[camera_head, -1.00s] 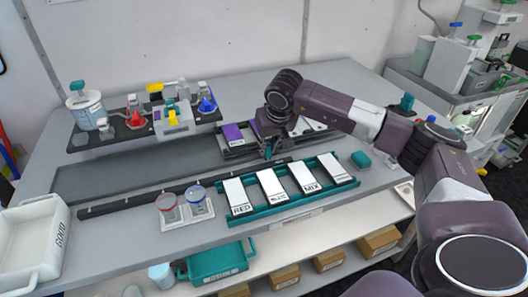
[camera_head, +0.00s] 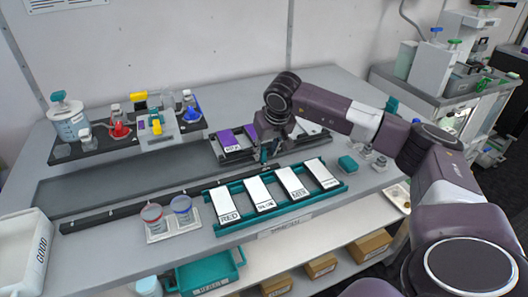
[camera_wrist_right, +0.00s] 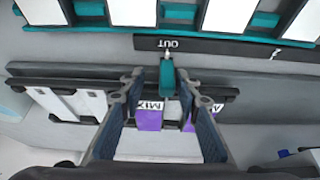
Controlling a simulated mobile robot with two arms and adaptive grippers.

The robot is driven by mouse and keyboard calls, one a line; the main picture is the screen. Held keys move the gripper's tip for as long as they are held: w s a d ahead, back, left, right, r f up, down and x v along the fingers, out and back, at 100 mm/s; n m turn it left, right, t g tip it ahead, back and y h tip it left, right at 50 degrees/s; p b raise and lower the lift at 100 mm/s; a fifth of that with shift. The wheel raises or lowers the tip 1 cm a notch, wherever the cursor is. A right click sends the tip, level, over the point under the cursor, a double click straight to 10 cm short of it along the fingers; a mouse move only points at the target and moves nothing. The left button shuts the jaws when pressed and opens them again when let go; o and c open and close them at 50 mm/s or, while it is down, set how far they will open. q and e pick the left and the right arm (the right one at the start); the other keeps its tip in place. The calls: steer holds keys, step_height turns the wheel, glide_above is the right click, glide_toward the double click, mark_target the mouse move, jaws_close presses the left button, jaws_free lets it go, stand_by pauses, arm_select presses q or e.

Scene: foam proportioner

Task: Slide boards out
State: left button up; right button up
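Several white boards, with RED and MIX (camera_head: 293,184) among their labels, lie side by side in a teal rack (camera_head: 232,232) at the front of the bench. Behind it, a dark rack (camera_head: 236,156) holds boards with purple ends (camera_head: 227,138), and whiter boards at its right. My right gripper (camera_head: 264,152) is over the front of the dark rack. In the right wrist view its fingers (camera_wrist_right: 167,84) are open and apart, around a small teal handle (camera_wrist_right: 168,80) near the OUT rail. A purple MIX board end (camera_wrist_right: 149,118) shows between the fingers. Left gripper is out of view.
A dark rail (camera_head: 110,215) runs along the bench between the racks. Red and blue lidded dishes (camera_head: 182,207) stand left of the teal rack. A raised shelf (camera_head: 88,155) with bottles is at back left, a white GOOD bin (camera_head: 22,255) at left. A teal block (camera_head: 348,164) sits right.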

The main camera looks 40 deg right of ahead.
steer(key=shift+a+f, duration=0.1)
steer(key=shift+a+r, duration=0.1)
steer(key=shift+r, duration=0.25)
steer(key=d+v, duration=0.1)
steer(key=v, duration=1)
steer(key=shift+s+a+r, duration=0.2)
steer(key=shift+a, duration=0.15)
